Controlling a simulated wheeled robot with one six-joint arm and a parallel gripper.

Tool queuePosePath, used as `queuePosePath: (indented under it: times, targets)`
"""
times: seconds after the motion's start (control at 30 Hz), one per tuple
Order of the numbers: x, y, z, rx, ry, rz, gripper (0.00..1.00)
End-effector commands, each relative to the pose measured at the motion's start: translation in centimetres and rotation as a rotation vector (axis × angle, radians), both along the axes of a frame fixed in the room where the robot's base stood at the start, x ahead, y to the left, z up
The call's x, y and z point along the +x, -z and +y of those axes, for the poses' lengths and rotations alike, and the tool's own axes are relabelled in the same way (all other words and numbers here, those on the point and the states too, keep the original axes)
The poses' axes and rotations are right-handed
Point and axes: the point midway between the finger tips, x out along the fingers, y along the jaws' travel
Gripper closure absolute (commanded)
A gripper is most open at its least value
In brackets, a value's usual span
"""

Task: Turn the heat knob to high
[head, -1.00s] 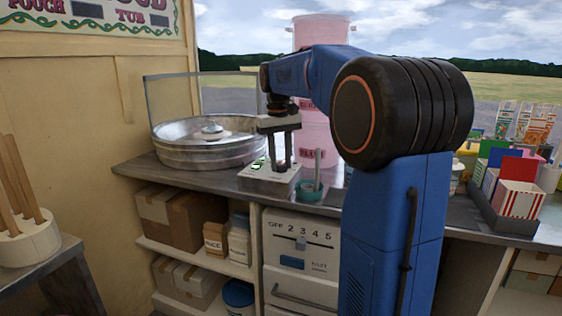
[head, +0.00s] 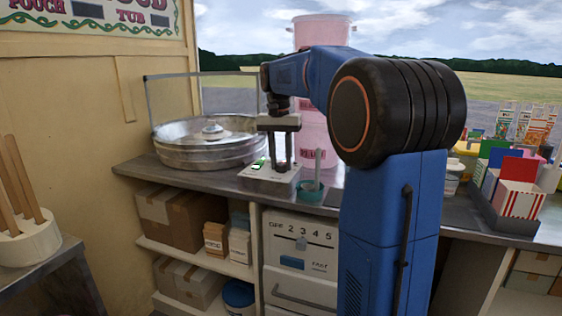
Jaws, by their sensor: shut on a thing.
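A light grey control box (head: 266,183) stands on the metal counter, just in front of the spinning bowl. A small green light (head: 258,163) shows on the left of its top. My gripper (head: 280,168) points straight down onto the box top, its two fingers a little apart. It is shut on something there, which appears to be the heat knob. The fingers hide most of the knob, so its pointer and setting cannot be read. A faint reddish spot shows between the fingers.
A round metal bowl (head: 208,146) with a clear guard sits behind left. A teal pot (head: 310,192) with a spoon-like handle stands close right of the box. Pink tubs (head: 320,35) are stacked behind my arm. A striped carton (head: 521,198) sits in a tray at right.

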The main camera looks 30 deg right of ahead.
Motion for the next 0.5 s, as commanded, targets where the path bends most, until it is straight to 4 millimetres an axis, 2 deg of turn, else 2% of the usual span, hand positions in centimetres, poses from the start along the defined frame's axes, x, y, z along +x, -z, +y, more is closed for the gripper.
queuePosePath:
  times: [0.47,0.5]
  targets:
    - [0.07,-0.12,-0.04,-0.001,0.013,-0.004,0.94]
    - [0.07,-0.12,-0.04,-0.001,0.013,-0.004,0.64]
